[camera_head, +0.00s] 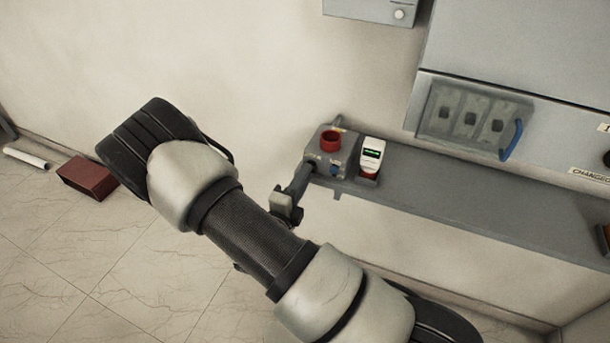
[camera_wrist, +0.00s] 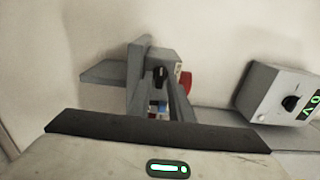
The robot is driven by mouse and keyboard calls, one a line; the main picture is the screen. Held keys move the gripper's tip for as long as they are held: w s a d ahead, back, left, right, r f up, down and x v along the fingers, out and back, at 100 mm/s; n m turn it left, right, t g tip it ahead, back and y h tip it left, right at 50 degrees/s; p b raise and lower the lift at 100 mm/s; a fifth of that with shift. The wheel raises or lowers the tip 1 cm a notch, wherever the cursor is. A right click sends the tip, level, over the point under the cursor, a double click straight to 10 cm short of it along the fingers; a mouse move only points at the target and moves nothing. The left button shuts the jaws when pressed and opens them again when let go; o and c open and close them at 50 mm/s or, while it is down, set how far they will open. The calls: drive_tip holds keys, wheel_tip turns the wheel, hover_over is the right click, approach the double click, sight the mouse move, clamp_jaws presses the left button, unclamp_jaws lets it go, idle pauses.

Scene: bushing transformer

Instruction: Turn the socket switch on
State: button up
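The socket box (camera_head: 345,153) is a grey box with a red round socket (camera_head: 331,140) on top, at the left end of a grey ledge. In the wrist view its black switch knob (camera_wrist: 160,76) faces me, with the red socket (camera_wrist: 187,82) to its right and a small blue part (camera_wrist: 161,107) below. My gripper (camera_head: 306,170) reaches the box's left side. In the wrist view my gripper (camera_wrist: 156,78) has its two grey fingers apart, with the black knob showing between them. I cannot tell whether they touch the knob.
A white meter (camera_head: 372,152) with a green display stands right of the box, and also shows in the wrist view (camera_wrist: 275,92). The grey ledge (camera_head: 470,195) runs right under a cabinet with a blue handle (camera_head: 512,139). A dark red block (camera_head: 88,177) lies on the floor at left.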

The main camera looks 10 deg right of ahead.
drive_tip(key=shift+w+d, duration=0.25)
drive_tip(key=shift+w, duration=0.15)
clamp_jaws()
drive_tip(key=shift+m+b, duration=0.65)
drive_tip(key=shift+m, duration=8.35)
